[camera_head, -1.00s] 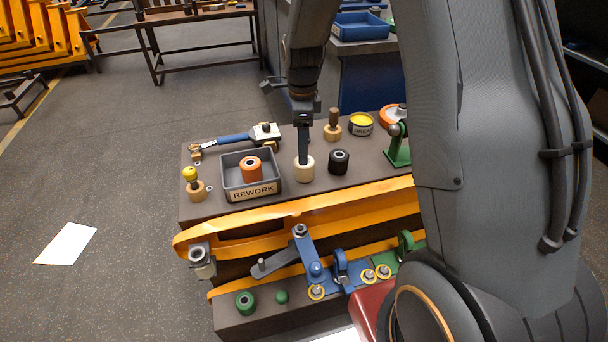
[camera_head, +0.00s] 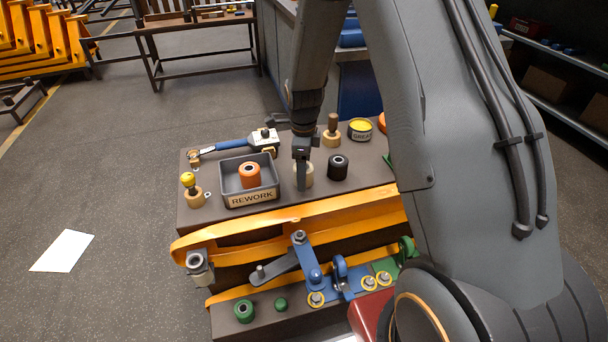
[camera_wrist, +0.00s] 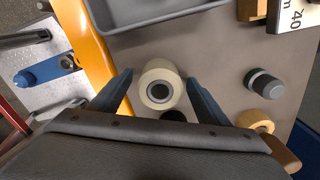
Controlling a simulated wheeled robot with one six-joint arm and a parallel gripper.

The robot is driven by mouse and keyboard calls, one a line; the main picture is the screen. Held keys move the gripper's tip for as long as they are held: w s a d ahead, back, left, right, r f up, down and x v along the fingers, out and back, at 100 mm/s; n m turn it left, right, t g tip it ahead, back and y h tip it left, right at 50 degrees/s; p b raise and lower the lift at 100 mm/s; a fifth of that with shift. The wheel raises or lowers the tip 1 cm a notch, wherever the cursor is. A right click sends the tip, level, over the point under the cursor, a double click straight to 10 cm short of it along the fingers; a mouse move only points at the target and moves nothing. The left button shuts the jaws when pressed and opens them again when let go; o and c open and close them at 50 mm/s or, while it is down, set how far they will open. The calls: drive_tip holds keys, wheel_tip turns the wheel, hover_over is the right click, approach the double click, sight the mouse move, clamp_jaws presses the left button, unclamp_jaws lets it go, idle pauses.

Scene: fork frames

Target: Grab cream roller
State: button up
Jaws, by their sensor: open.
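The cream roller (camera_head: 309,176) stands upright on the dark bench top (camera_head: 225,218), right of the grey REWORK bin. My gripper (camera_head: 301,182) is low at the roller, and one finger covers part of it in the head view. In the wrist view the roller (camera_wrist: 160,84) shows its dark centre hole. My open fingers (camera_wrist: 160,74) stand on either side of it, with a gap visible at each side. I cannot tell exactly how far down the tips reach.
The REWORK bin (camera_head: 251,199) holds an orange roller (camera_head: 250,176). A black roller (camera_head: 338,167) stands close on the right, partly hidden in the wrist view. A wooden-handled tool (camera_head: 332,132) and a grease tin (camera_head: 360,129) are behind. An orange beam (camera_head: 225,240) runs along the front.

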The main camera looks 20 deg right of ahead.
drive_tip(key=c, duration=1.3)
drive_tip(key=shift+r, duration=0.1)
drive_tip(key=shift+c, duration=0.2)
